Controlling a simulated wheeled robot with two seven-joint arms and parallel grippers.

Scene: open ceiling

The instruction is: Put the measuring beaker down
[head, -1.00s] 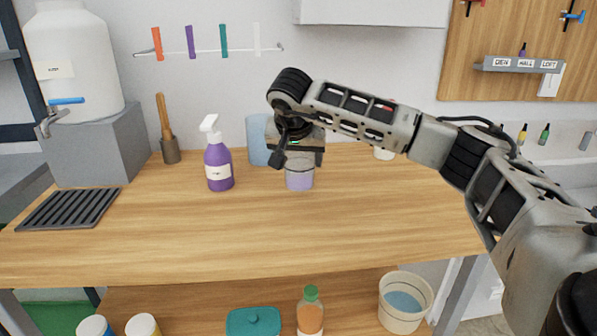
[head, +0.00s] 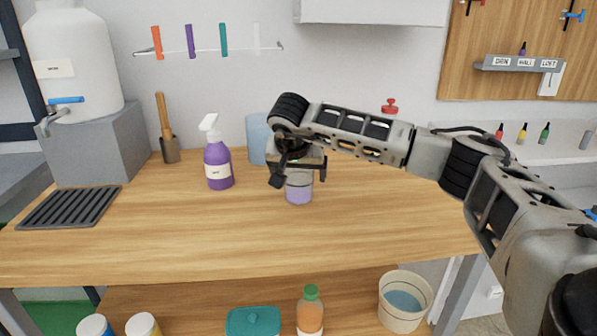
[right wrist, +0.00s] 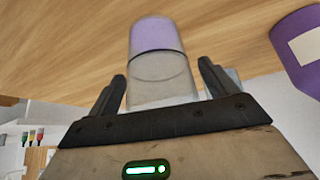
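The measuring beaker (head: 299,194) is a clear cup with purple liquid in its lower part. It is upright above or on the wooden worktop (head: 220,235), right of the middle; I cannot tell whether its base touches the wood. My right gripper (head: 299,179) is around its upper part, one finger on each side. In the right wrist view the beaker (right wrist: 162,75) sits between the two dark fingers of the gripper (right wrist: 161,68), which appear closed against its sides. My left gripper is not in view.
A purple spray bottle (head: 219,167) stands left of the beaker, with a bluish container (head: 257,140) behind. A dark grate (head: 70,207) lies at the far left by a water tank (head: 75,60). The worktop's front and middle are clear. A bucket (head: 405,301) stands below.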

